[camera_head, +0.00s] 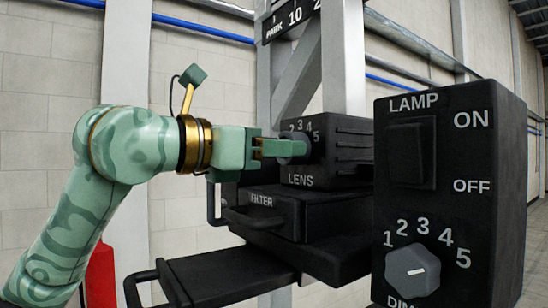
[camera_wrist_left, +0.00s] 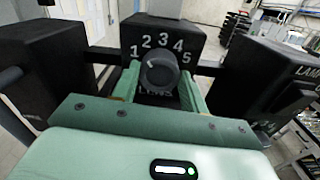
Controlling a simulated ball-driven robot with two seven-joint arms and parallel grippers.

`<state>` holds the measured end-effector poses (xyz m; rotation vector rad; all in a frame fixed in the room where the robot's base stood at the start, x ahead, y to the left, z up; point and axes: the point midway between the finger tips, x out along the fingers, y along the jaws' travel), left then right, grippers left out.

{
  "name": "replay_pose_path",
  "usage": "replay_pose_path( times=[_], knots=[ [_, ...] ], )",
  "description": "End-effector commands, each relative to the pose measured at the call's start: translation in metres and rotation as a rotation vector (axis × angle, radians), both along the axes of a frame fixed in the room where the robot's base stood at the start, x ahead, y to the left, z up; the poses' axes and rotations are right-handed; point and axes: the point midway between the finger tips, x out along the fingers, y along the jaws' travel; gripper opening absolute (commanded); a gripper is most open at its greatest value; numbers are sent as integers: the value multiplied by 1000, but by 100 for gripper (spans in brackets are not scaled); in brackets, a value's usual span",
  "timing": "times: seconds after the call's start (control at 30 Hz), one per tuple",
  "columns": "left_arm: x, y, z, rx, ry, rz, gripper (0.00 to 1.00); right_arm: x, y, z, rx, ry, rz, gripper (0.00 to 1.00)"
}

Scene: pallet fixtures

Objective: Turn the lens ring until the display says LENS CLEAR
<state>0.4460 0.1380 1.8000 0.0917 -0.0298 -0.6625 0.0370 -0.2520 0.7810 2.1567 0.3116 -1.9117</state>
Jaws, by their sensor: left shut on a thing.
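The lens ring (camera_wrist_left: 159,74) is a dark round knob on the black LENS box (camera_head: 335,150), under an arc of numbers 1 to 5. In the left wrist view a small pale mark shows near the upper left of its face; the exact number it points to is hard to tell. My left gripper (camera_head: 284,148) is shut on the ring, with one green finger (camera_wrist_left: 127,84) on each side of it in the wrist view. The fingers hide most of the ring in the head view. No display reading LENS CLEAR is visible. My right gripper is not in view.
Below the LENS box are a FILTER drawer (camera_head: 262,198) with a handle and a lower black tray (camera_head: 215,277). A black LAMP box (camera_head: 465,190) with a rocker switch (camera_head: 412,154) and dimmer knob (camera_head: 412,271) stands close at right. A numbered scale (camera_head: 292,17) is above.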

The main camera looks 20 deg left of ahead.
Motion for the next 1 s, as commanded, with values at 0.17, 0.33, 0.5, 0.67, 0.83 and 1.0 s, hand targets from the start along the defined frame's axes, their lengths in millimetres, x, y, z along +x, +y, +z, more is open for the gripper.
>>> replay_pose_path(
  times=[0.17, 0.33, 0.5, 0.67, 0.83, 1.0],
  knots=[
    [0, 1, -2, -102, 71, 2, 21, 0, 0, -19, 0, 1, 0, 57],
    [0, 1, -1, -187, 138, 1, 21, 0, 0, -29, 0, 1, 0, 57],
    [1, 1, 0, -250, 187, 1, 21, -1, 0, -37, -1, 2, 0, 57],
    [1, 2, 1, -284, 213, 1, 21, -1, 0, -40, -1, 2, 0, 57],
    [0, 2, 2, -297, 223, 1, 21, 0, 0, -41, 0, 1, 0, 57],
    [1, 2, 3, -298, 223, 2, 21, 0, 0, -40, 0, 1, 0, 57]
  ],
)
